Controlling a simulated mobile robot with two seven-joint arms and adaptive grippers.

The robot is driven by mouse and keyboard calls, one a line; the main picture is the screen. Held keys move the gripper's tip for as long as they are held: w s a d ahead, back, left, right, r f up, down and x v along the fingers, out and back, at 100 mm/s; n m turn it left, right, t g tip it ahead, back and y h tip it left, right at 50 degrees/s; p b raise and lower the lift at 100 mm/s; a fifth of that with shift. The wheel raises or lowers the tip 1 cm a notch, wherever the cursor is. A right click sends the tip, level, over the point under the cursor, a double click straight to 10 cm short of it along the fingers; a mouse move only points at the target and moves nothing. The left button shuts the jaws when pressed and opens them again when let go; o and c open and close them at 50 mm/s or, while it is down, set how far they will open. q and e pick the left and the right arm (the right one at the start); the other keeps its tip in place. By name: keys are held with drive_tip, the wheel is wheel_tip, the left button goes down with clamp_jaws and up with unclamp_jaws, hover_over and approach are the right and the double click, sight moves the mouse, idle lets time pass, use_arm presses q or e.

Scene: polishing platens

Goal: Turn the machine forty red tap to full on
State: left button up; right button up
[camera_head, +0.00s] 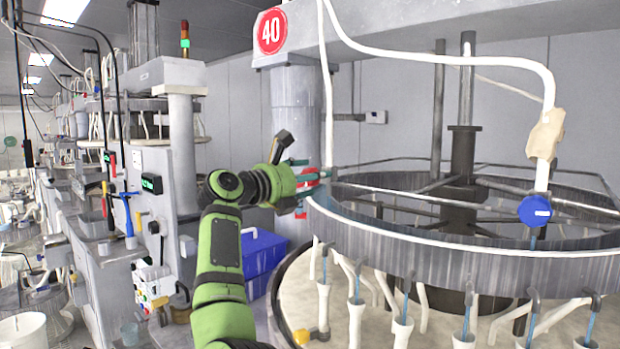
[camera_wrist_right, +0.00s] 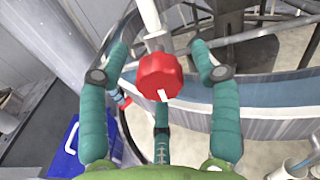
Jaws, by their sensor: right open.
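The red tap (camera_wrist_right: 160,77) is a round fluted knob with a white pointer mark, on a white pipe. In the right wrist view the mark points down toward my palm. My right gripper (camera_wrist_right: 162,62) is open, with its teal fingers spread around the knob; gaps show on both sides. In the head view my right gripper (camera_head: 314,178) is at the left rim of the machine, and only bits of the red tap (camera_head: 308,171) show between the fingers. The machine's red round sign (camera_head: 271,31) reads 40. My left gripper is not in view.
A blue tap (camera_head: 536,210) hangs from a white hose at the right. The machine's grey ring (camera_head: 430,236) lies close beside my right gripper. A blue box (camera_head: 262,253) stands below it, and a grey column (camera_head: 296,108) rises behind.

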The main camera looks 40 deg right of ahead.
drive_tip(key=s+a, duration=0.1)
drive_tip(key=a, duration=1)
drive_tip(key=shift+a, duration=0.3)
